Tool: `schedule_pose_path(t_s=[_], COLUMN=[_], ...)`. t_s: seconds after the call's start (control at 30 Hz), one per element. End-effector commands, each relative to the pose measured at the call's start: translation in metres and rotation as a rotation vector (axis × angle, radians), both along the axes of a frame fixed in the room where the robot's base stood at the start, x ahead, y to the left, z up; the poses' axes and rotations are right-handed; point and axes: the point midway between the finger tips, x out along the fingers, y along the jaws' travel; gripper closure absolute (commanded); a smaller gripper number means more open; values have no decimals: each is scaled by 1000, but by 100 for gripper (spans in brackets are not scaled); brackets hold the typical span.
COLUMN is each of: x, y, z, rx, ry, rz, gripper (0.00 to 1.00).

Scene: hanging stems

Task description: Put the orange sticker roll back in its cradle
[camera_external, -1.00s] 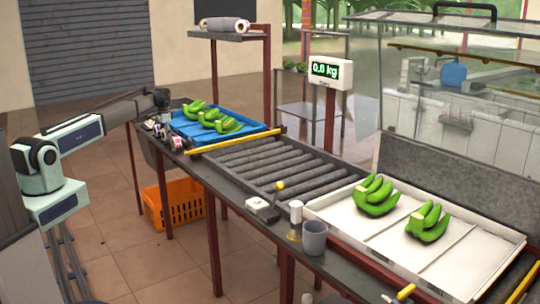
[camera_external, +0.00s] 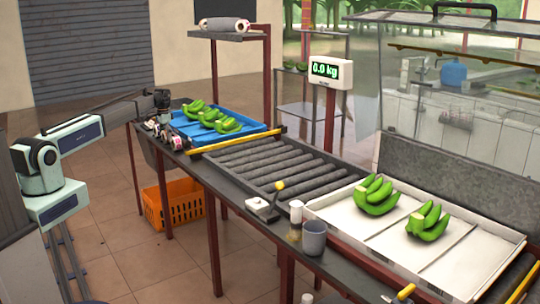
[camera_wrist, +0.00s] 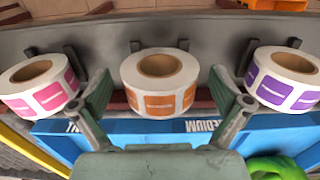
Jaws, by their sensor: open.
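The orange sticker roll (camera_wrist: 160,85) is white with orange labels and a brown core, and is in the middle of the wrist view. My gripper (camera_wrist: 160,94) is open, with one finger on each side of this roll; contact cannot be told. Two dark upright prongs (camera_wrist: 183,45) show just behind the roll, and its underside is hidden, so I cannot tell how it rests on the cradle. In the external view my gripper (camera_external: 162,101) is over the left end of the bench, above the small row of rolls.
A pink-label roll (camera_wrist: 40,88) is close on the left and a purple-label roll (camera_wrist: 285,80) on the right, each by dark prongs. A blue tray (camera_external: 188,136) of green bananas borders the rolls. An orange crate (camera_external: 178,205) is on the floor below.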

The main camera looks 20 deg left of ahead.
Motion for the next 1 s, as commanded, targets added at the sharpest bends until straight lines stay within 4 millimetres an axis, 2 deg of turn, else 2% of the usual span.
schedule_pose_path(t_s=[0.17,0.27,0.6,0.8,0.9,1.0], x=[0,1,1,1,0,0], y=[0,0,0,0,1,9], z=[7,20,84,110,116,108], rx=[0,0,0,0,1,9], ry=[-1,-2,-2,-1,-1,4], rz=[0,0,0,0,0,-1], gripper=[0,0,0,0,0,0])
